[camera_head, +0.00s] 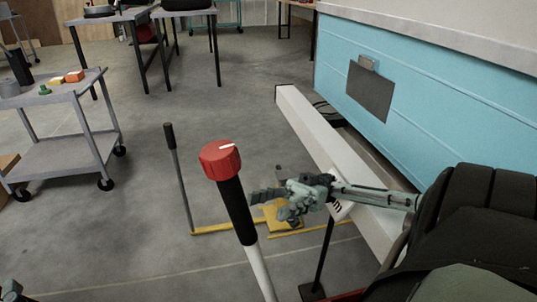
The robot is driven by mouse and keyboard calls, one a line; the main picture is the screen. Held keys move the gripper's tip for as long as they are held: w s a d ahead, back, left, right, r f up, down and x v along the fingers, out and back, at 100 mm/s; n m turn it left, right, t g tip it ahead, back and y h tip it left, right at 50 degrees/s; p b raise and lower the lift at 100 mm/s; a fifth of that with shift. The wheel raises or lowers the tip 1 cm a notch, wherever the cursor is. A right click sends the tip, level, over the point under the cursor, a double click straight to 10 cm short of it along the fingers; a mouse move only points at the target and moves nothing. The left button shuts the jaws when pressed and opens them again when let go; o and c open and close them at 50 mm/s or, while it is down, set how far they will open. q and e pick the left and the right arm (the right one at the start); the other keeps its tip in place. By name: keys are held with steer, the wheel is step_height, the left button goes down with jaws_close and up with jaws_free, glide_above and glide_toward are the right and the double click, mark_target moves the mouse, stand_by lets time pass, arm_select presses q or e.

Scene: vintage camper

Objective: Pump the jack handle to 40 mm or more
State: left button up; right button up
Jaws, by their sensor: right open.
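A pole with a red knob (221,160), a black grip (236,210) and a white shaft (257,268) rises close to the camera. Farther back a thin grey rod with a black grip (170,136) stands at the left end of a yellow frame (222,227) on the floor. I cannot tell for certain which is the jack handle. My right gripper (268,206) reaches in from the right, open and empty, its fingers pointing left just right of the black grip. Contact is unclear. A small part of my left gripper (11,290) shows at the bottom left corner.
A pale beam (322,140) runs along the blue camper side (417,97) behind my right gripper. A black tyre (483,205) is at the right. A grey cart (57,154) stands at the left, tables at the back.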

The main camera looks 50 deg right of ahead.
mark_target(236, 199)
step_height(236, 199, up, 6)
steer(key=w+h+p, duration=0.1)
steer(key=h+p, duration=0.1)
steer(key=h, duration=0.3)
steer(key=shift+n+g, duration=0.3)
steer(key=shift+g, duration=0.1)
steer(key=a, duration=0.6)
steer(key=shift+a+r, duration=0.1)
steer(key=shift+a, duration=0.3)
steer(key=shift+s+a, duration=0.1)
steer(key=shift+a, duration=0.4)
arm_select(q)
steer(key=a+f+g+y, duration=0.2)
steer(key=a+f+g, duration=0.2)
steer(key=f, duration=0.4)
steer(key=shift+a+f+y, duration=0.2)
steer(key=shift+f+y, duration=0.2)
steer(key=shift+s+g, duration=0.1)
steer(key=shift+g, duration=0.2)
arm_select(e)
jaws_close()
